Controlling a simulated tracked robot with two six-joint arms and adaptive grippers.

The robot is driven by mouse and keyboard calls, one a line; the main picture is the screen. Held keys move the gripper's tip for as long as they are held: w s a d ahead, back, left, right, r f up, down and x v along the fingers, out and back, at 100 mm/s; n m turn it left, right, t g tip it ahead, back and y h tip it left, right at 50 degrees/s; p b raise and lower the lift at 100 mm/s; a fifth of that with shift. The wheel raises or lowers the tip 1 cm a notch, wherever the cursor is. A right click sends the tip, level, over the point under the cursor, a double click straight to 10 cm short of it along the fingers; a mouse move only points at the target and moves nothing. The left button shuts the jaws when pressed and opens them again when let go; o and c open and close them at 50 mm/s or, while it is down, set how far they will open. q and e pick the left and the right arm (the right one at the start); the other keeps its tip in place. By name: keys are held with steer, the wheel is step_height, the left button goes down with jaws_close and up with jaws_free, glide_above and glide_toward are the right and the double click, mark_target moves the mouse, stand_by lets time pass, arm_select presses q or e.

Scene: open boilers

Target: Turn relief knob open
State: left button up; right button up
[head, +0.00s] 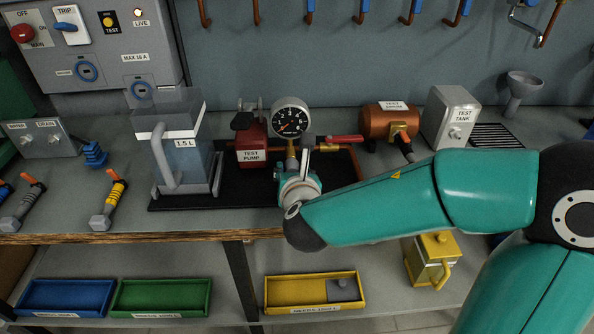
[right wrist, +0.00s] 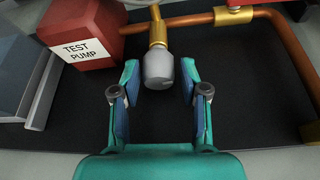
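The relief knob, a grey rounded cap on a brass fitting, shows in the right wrist view (right wrist: 158,70). My right gripper (right wrist: 159,75) is open there, with one fingertip on each side of the knob and a visible gap at both sides. I cannot tell whether the fingers are level with the knob or above it. In the head view my right gripper (head: 299,165) is just below the pressure gauge (head: 290,117) and largely hides the knob. The red test pump (head: 252,142) stands left of it. My left gripper is not in view.
A water container (head: 184,150) marked 1.5 L stands left of the pump. Copper pipe (right wrist: 196,19) runs behind the knob, with a red lever (head: 345,139) to the right. A copper cylinder (head: 385,122) and the test tank box (head: 452,118) stand further right.

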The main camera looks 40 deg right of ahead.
steer(key=shift+a, duration=0.1)
steer(key=v, duration=1.1)
steer(key=shift+s+a+r, duration=0.1)
steer(key=shift+s+r, duration=0.05)
steer(key=shift+s, duration=0.25)
